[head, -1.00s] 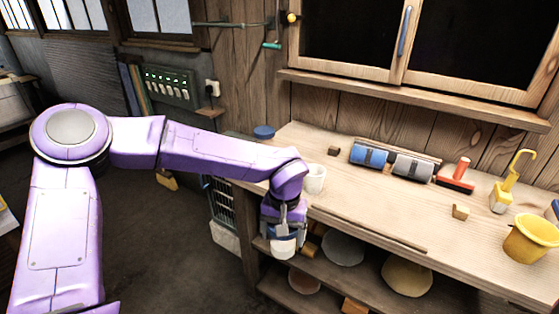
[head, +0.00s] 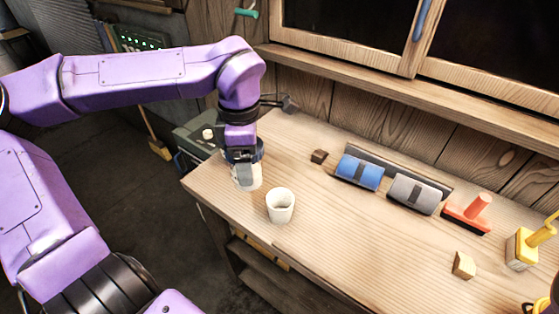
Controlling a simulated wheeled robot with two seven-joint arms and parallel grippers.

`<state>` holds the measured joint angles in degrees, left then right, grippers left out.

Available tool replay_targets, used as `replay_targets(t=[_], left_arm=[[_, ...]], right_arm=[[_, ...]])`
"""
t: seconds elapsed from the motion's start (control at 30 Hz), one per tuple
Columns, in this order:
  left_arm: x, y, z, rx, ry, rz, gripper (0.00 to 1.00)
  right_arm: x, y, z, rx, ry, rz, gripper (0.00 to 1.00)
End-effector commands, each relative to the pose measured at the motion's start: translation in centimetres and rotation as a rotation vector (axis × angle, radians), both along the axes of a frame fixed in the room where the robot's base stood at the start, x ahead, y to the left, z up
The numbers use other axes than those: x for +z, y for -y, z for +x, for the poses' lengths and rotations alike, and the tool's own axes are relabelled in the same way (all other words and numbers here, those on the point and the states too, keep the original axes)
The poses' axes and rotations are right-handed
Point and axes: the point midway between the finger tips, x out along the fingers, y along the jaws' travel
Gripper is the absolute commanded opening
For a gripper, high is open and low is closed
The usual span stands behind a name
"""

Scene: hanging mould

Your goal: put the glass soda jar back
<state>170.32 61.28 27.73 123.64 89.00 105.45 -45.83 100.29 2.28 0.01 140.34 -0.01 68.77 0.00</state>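The glass soda jar (head: 247,181) is a pale, whitish vessel under my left gripper, at the left end of the wooden workbench. My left gripper (head: 245,170) points down and its fingers are closed around the jar, hiding its upper part. The jar looks upright and low over the bench top; I cannot tell whether its base touches the wood. A white cup (head: 280,206) stands just right of and nearer than the jar, apart from it.
The workbench (head: 350,235) has free room in its middle. A dark wooden block (head: 319,156), a blue roller (head: 360,172), a grey roller (head: 414,193), a red-handled tool (head: 467,213), a light block (head: 463,265) and a yellow tool (head: 523,247) stand toward the back and right.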

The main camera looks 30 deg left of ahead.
Motion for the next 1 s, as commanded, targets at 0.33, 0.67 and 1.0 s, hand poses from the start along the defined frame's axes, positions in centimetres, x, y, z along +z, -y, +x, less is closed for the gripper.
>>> replay_targets(t=[0.33, 0.67, 1.0], left_arm=[[-3.9, -1.7, 6.8, 0.008, 0.004, 0.015, 0.41], [-8.9, -3.0, 12.6, 0.003, -0.002, 0.003, 0.41], [-13.1, -3.2, 13.4, 0.001, 0.0, 0.002, 0.41]], right_arm=[[-4.4, 0.0, -0.1, -0.001, -0.002, 0.0, 1.0], [-1.2, 0.0, -0.1, 0.0, -0.001, 0.0, 1.0], [-0.7, 0.0, -0.1, 0.0, -0.001, 0.0, 1.0]])
